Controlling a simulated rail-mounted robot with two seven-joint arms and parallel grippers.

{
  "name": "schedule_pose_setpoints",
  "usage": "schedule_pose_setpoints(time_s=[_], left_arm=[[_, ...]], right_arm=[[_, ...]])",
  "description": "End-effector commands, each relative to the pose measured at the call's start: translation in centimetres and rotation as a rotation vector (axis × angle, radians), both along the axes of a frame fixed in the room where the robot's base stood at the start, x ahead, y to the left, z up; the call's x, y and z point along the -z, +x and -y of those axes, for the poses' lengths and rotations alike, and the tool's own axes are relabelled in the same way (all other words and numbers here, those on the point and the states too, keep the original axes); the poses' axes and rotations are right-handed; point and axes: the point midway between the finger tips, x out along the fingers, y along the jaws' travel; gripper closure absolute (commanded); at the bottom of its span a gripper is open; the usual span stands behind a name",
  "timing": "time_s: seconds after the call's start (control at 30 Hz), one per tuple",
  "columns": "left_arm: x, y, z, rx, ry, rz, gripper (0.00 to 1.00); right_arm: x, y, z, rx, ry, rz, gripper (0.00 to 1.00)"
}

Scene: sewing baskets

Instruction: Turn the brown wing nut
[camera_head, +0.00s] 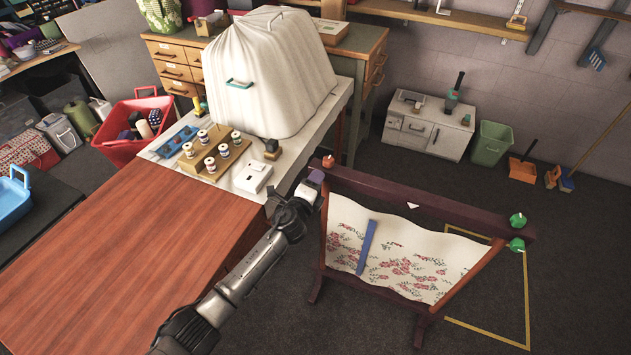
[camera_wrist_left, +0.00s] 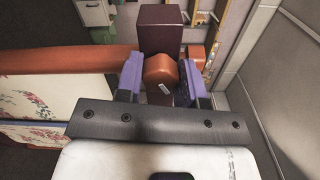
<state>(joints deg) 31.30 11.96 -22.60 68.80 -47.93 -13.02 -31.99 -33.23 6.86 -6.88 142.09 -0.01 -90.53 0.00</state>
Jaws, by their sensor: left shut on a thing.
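The quilting frame (camera_head: 430,203) is dark wood and holds a floral cloth (camera_head: 400,265). My left gripper (camera_head: 316,177) is at its near left corner. In the left wrist view its purple fingers (camera_wrist_left: 161,76) are shut on a brown wing nut (camera_wrist_left: 160,68), one finger on each side. In the head view the gripper hides this nut. A second orange-brown nut (camera_head: 328,161) stands at the same corner; in the left wrist view it shows partly behind the right finger (camera_wrist_left: 196,52). Two green wing nuts (camera_head: 517,220) (camera_head: 516,244) are at the frame's right end. My right gripper is not in view.
A blue strip (camera_head: 367,246) lies on the cloth. A table with a white-covered machine (camera_head: 270,75), a spool rack (camera_head: 212,152) and a white box (camera_head: 252,178) stands close behind my left arm. A bare wooden tabletop (camera_head: 110,260) lies left. The floor right of the frame is open.

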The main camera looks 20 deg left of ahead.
Motion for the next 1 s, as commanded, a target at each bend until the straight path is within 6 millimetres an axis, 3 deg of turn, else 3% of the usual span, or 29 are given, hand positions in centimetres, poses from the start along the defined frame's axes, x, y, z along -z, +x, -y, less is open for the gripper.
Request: schedule_pose_setpoints(time_s=[0.5, 1.0], left_arm=[[-0.07, 0.01, -0.07, 0.000, 0.383, 0.027, 0.88], [-0.04, 0.01, -0.03, 0.000, 0.500, 0.035, 0.88]], right_arm=[[-0.52, 0.00, -0.12, 0.003, 0.004, -0.001, 0.57], [-0.65, -0.01, 0.17, -0.004, -0.005, 0.000, 0.57]])
